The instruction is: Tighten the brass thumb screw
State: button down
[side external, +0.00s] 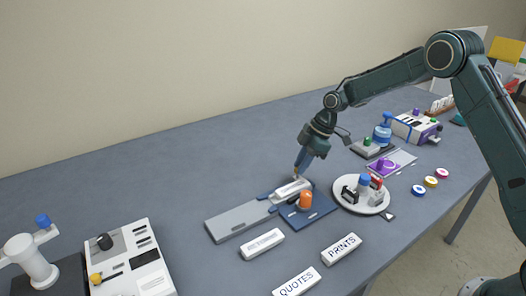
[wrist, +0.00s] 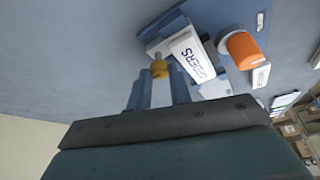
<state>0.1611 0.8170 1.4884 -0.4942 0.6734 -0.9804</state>
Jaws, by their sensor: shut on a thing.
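The brass thumb screw (wrist: 160,69) shows in the wrist view as a small gold knob at the end of a blue holder. The holder carries a white block (wrist: 190,50) with dark lettering that looks like ORDERS; the block also shows in the side view (side external: 291,190). My gripper (wrist: 159,80) is shut on the screw, one blue finger on each side of it. In the side view my gripper (side external: 300,172) reaches down behind the white block, and the screw cannot be made out there.
An orange knob (side external: 305,200) stands on a blue plate (side external: 318,213) close in front. A grey rail (side external: 233,221) lies to the left. A round white tray (side external: 347,203) of small stamps is at right. Labelled white blocks, PRINTS (side external: 342,249) and QUOTES (side external: 297,283), lie near the front edge.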

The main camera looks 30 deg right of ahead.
jog(key=shift+m, duration=0.3)
jog(key=m, duration=0.2)
jog(key=m+t, duration=0.1)
jog(key=m, duration=0.1)
jog(key=shift+s+a+t+h, duration=0.2)
jog(key=shift+t+h, duration=0.1)
jog(key=shift+h, duration=0.1)
jog(key=m, duration=0.2)
jog(key=m+t+h, duration=0.1)
jog(key=m, duration=0.1)
jog(key=shift+a+m+h, duration=0.15)
jog(key=shift+m+h, duration=0.15)
jog(key=shift+m, duration=0.1)
jog(key=m+h, duration=0.1)
jog(key=m, duration=0.3)
jog(key=shift+s+a+m+h, duration=0.1)
jog(key=shift+a+m+h, duration=0.1)
jog(key=shift+m+h, duration=0.15)
jog(key=shift+a+m+h, duration=0.15)
jog(key=shift+m+h, duration=0.7)
jog(key=shift+m, duration=1)
jog(key=c, duration=1.3)
grip_release()
jog(key=shift+r, duration=0.1)
